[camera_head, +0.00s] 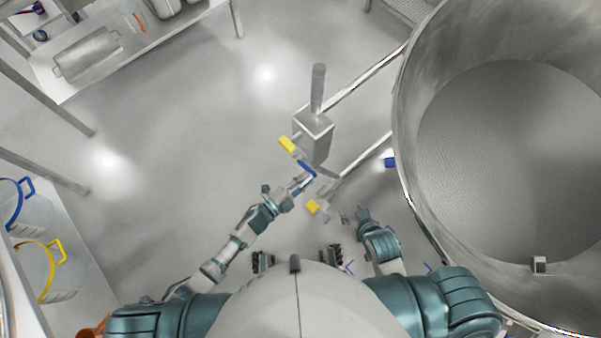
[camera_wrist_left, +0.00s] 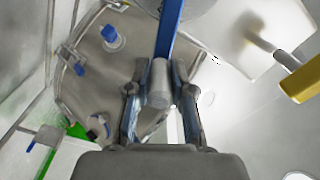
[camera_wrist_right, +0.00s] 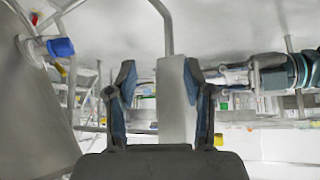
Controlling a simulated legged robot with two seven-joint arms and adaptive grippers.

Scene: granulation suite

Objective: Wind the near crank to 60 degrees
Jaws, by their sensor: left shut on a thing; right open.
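A crank with a blue arm (camera_head: 307,169) is at the near side of a grey metal box on a post (camera_head: 316,137). In the left wrist view the blue arm (camera_wrist_left: 168,32) runs up from a grey cylindrical grip (camera_wrist_left: 159,84). My left gripper (camera_head: 304,181) is shut on that grip; in its wrist view the fingers (camera_wrist_left: 159,95) stand on both sides of it. My right gripper (camera_head: 350,217) is open, to the right of the crank. In its wrist view a grey post shows between the fingers (camera_wrist_right: 163,98); I cannot tell how far behind them it is.
Yellow handles sit left of the box (camera_head: 287,144) and below the crank (camera_head: 313,207). A large steel vessel (camera_head: 402,130) fills the right, with a blue-ended fitting (camera_head: 390,162) on its side. A bench (camera_head: 60,92) stands upper left.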

